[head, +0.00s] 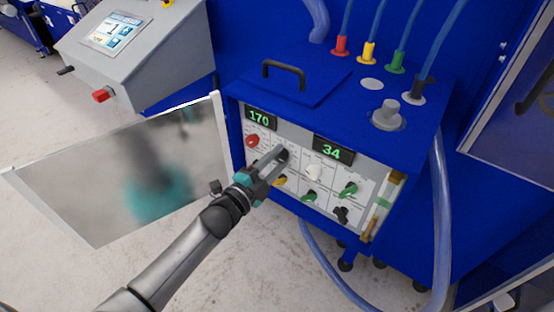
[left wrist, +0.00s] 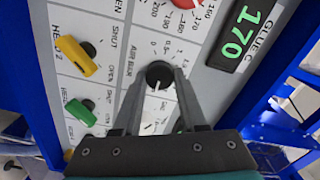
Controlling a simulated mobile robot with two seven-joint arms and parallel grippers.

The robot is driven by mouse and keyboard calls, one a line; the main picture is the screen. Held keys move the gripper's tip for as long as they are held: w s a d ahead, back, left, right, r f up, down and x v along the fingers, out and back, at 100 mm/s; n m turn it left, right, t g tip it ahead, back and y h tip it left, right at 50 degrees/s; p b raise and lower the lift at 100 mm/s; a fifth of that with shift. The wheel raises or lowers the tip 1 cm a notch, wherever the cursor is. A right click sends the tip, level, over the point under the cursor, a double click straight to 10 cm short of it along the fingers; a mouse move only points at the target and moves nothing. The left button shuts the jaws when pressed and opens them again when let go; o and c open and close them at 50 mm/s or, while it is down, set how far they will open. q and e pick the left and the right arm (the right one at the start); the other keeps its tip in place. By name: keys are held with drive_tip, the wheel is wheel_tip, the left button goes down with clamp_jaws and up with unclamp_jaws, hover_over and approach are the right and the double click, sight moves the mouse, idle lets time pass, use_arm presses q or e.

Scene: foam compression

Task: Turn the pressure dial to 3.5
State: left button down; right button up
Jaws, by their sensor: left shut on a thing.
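The pressure dial is a small round black knob (left wrist: 160,74) with a white pointer mark on its lower side, surrounded by a printed scale; a 0 and 0.5 show above it. I cannot read the value at the pointer. In the head view the dial (head: 283,153) sits on the light control panel (head: 325,188), below the 170 display. My left gripper (head: 275,162) reaches the panel from the lower left. Its two grey fingers, also in the left wrist view (left wrist: 161,86), are shut on the dial's sides. My right gripper is in neither view.
An open door (head: 125,170) stands left of my left arm. Displays read 170 (left wrist: 236,35) and 34 (head: 333,150). A hose (head: 440,220) hangs at right.

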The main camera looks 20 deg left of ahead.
use_arm(q)
drive_tip(key=shift+c, duration=2.2)
unclamp_jaws()
drive_tip(key=v, duration=1.5)
drive_tip(key=shift+s, duration=0.15)
